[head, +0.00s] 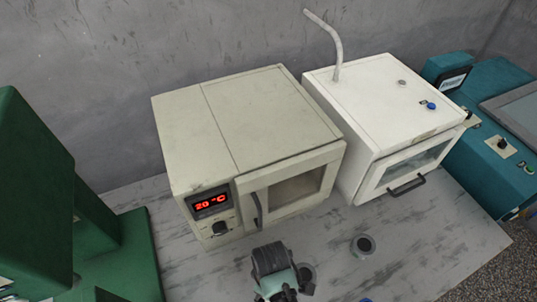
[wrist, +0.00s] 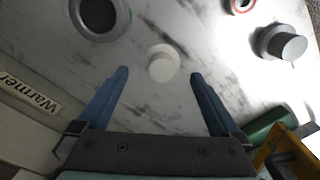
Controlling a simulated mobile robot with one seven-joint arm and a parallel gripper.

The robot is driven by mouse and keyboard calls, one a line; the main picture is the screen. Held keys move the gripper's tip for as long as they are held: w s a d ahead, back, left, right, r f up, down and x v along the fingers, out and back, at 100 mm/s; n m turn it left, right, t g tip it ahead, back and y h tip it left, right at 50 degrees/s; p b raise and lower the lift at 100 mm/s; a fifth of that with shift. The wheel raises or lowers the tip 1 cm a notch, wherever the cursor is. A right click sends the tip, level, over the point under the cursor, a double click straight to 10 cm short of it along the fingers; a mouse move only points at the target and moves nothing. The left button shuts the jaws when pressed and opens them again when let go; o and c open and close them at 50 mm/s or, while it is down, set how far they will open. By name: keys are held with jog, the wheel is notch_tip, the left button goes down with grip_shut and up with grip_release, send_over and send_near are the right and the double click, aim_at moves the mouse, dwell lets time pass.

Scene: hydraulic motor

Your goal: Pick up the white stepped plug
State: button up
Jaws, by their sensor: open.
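The white stepped plug (wrist: 163,62) stands on the grey marbled table in the wrist view, a small round piece with a narrower step. My gripper (wrist: 159,75) is open, with its two blue fingers on either side of the view and the plug between and just beyond their tips. Nothing is between the fingers' grip surfaces, and the height above the plug is hard to tell. In the head view my arm's end (head: 274,272) is low in front of the beige oven, and I cannot make out the plug there.
A dark-centred grey ring (wrist: 97,16), a grey stepped cylinder (wrist: 281,43), a red-rimmed ring (wrist: 240,6) and a green cylinder (wrist: 268,131) lie around the plug. A "Warmer" label (wrist: 30,92) is at left. The beige oven (head: 245,130) and white oven (head: 385,110) stand behind.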

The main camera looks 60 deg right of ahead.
jog(key=shift+w+a+f, duration=0.1)
jog(key=shift+f, duration=1.2)
jog(key=shift+a+f, duration=0.1)
jog(key=shift+f, duration=1.15)
jog(key=shift+c, duration=0.3)
jog(key=c, duration=1.3)
jog(key=shift+r+p, duration=0.15)
jog(key=shift+p, duration=0.15)
